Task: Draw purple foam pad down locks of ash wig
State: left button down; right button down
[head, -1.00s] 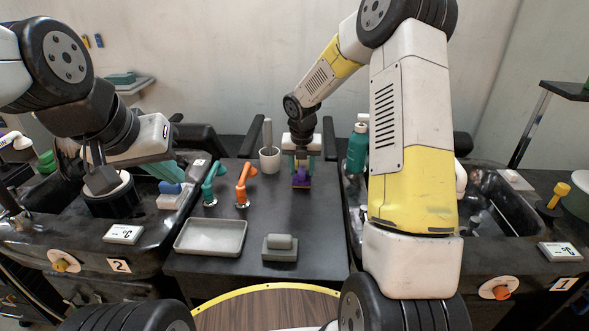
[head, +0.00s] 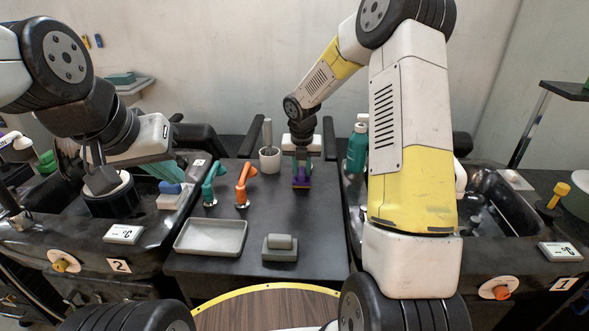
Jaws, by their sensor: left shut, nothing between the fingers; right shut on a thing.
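My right gripper (head: 301,164) is shut on the purple foam pad (head: 303,175), above or at the far part of the dark counter; I cannot tell whether the pad touches it. The pad has a tan lower edge. My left gripper (head: 100,178) is shut and empty over the left basin, close to a black round stand with a pale top (head: 112,199). Greyish strands (head: 66,150) show behind my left wrist and may be the ash wig; most of them are hidden.
A green bottle (head: 357,148) stands right of the pad. The counter's middle is clear.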

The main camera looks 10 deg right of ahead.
aim_at(302, 170)
jog(key=shift+r, duration=0.1)
jog(key=shift+r, duration=3.9)
